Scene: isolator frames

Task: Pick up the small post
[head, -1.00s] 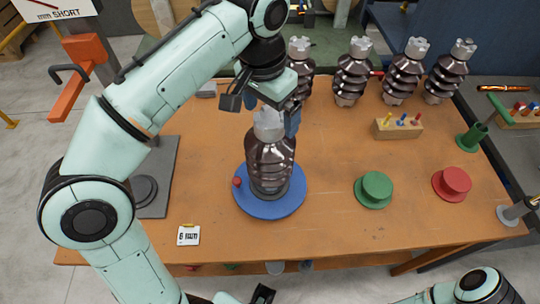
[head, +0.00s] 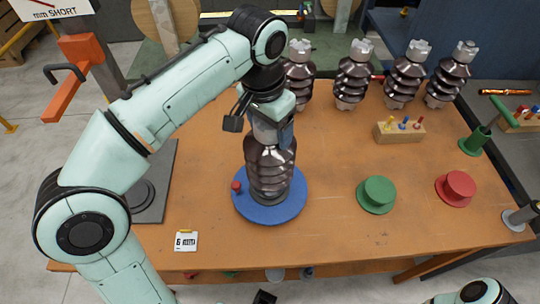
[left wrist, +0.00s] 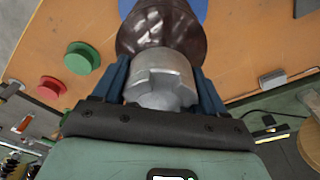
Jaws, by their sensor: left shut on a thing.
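The small post (head: 270,170) is a dark brown, glossy, ribbed insulator with a grey metal cap. It stands upright on a round blue base (head: 245,208) near the middle of the table. My left gripper (head: 271,132) reaches it from above and is shut on its cap, hiding most of the cap in the head view. In the left wrist view the cap (left wrist: 160,82) sits between the two blue fingers, with the brown body (left wrist: 158,30) beyond. A small dark part at the bottom edge of the head view may belong to my right gripper; its jaws cannot be made out.
Several taller ribbed insulators (head: 352,75) stand along the back of the table (head: 320,225). A green spool (head: 376,194), a red spool (head: 455,188) and a wooden peg block (head: 399,131) are to the right. A dark plate (head: 158,180) and a label card (head: 185,241) are left.

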